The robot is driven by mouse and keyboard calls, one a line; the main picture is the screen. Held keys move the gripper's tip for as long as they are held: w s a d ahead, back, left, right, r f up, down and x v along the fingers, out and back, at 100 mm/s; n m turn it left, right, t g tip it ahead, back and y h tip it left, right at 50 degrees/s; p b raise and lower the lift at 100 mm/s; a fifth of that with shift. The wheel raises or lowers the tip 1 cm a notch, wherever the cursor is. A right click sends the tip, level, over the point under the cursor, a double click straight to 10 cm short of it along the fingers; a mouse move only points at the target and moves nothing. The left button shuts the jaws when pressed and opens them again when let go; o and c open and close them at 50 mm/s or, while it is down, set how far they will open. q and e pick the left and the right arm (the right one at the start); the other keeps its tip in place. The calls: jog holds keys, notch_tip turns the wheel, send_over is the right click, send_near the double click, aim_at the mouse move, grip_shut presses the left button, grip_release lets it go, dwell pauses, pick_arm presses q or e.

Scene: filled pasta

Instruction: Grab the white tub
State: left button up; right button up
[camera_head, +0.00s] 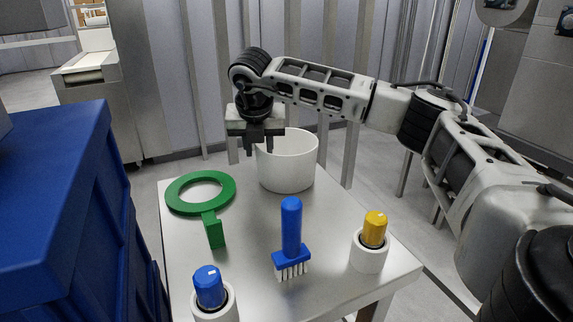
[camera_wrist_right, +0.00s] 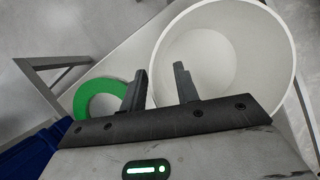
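The white tub (camera_head: 288,168) stands upright at the back of the steel table, round and open at the top. My right gripper (camera_head: 258,147) points down at the tub's left rim. In the right wrist view the white tub (camera_wrist_right: 228,95) fills the upper right and looks empty. There the fingers of my right gripper (camera_wrist_right: 160,80) are apart, one on the outer side of the rim and one over the tub's inside. I cannot tell how far down they reach or whether they touch the wall. My left gripper is not in view.
On the steel table (camera_head: 322,290) are a green ring with a handle (camera_head: 214,230), a blue brush (camera_head: 291,230), a yellow-topped item in a white cup (camera_head: 372,240) and a blue-topped one (camera_head: 209,288). Blue crates (camera_head: 60,210) stand left of the table.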

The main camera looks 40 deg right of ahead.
jog(key=shift+w+d+f, duration=0.1)
jog(key=shift+w+f, duration=0.1)
jog(key=shift+f, duration=0.25)
grip_shut()
jog(key=shift+r, duration=0.15)
